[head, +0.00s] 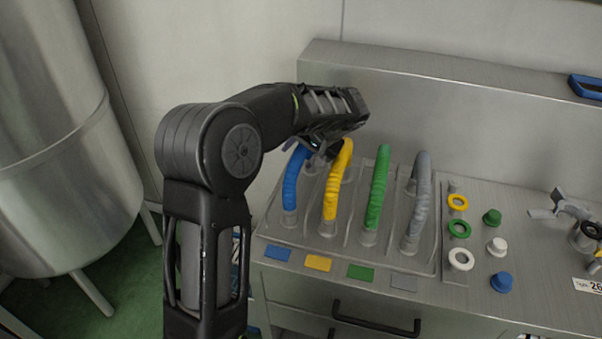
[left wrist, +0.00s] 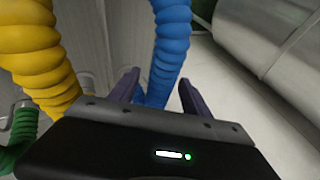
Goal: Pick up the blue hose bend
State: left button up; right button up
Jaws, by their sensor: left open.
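The blue hose bend (head: 293,178) stands at the left end of a row of hose bends in a shallow metal tray (head: 345,256). My left gripper (head: 312,152) is at its upper end, reaching down from above and partly hiding its top. In the left wrist view the ribbed blue hose bend (left wrist: 170,48) runs down between the two open fingers (left wrist: 157,90) of my left gripper. It looks clear of the right finger; contact with the left finger cannot be told. My right gripper is not in view.
The yellow bend (head: 337,185) stands close beside the blue one, then green (head: 377,188) and grey (head: 418,195) bends. Coloured rings and caps (head: 491,217) lie right of the tray. A steel backboard (head: 450,110) rises behind. A steel tank (head: 50,150) stands left.

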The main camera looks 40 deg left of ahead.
pick_arm(q)
grip_shut()
dwell(0.7)
jog(key=shift+r, duration=0.1)
dwell(0.7)
